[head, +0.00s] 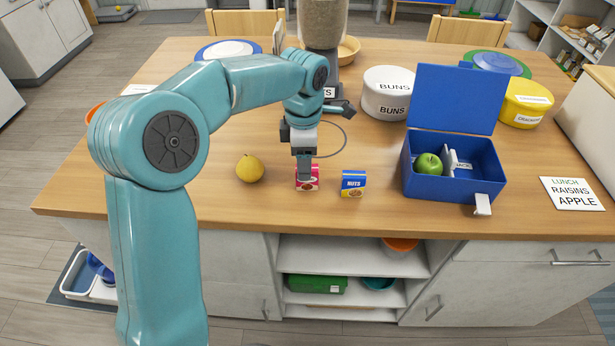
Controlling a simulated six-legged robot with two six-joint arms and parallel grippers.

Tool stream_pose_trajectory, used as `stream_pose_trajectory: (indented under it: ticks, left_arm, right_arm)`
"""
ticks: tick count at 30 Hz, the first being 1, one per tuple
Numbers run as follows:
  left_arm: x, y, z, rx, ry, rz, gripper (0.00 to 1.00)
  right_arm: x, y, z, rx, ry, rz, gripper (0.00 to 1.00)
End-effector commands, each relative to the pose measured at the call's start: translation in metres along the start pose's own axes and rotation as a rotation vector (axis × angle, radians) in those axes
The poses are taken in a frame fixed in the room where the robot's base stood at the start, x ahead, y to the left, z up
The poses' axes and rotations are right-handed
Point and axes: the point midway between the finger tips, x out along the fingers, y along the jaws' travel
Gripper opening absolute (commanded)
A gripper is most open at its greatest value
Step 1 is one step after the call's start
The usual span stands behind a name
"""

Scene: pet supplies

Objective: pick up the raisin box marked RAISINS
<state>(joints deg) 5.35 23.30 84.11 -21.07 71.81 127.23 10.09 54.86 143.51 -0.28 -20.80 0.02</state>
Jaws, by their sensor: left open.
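A small red box (314,185) stands upright near the front edge of the table, and its label is partly hidden and too small to read surely. My left gripper (304,172) points down at the red box, open, with its fingers at the box's upper part. I cannot tell whether the fingers touch it. A blue box marked NUTS (353,183) stands just to the right, apart from the red one. My right gripper is not in view.
A yellow round fruit (250,169) lies to the left. An open blue lunch box (462,186) with a green apple (428,164) stands to the right. A card (572,193) reads LUNCH RAISINS APPLE. A white BUNS tin (388,94) stands behind.

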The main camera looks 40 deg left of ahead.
Motion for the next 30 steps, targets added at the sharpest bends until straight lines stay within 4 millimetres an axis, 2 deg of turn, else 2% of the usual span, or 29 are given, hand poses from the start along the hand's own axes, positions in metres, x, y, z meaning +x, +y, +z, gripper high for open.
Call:
stream_pose_trajectory:
  ticks: [10,19,24,30]
  left_arm:
    - [0.047,0.002,0.001,-0.002,0.001,-0.003,0.57]
    - [0.053,0.002,0.002,-0.001,0.000,-0.001,0.57]
    - [0.053,0.002,0.002,-0.001,0.000,-0.001,0.02]
    - [0.052,0.002,0.002,-0.001,0.000,-0.001,0.02]
  right_arm:
    - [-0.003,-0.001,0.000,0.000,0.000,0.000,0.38]
    - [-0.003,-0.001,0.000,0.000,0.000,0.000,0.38]
    - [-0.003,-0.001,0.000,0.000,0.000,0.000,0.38]
    - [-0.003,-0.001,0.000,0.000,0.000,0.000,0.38]
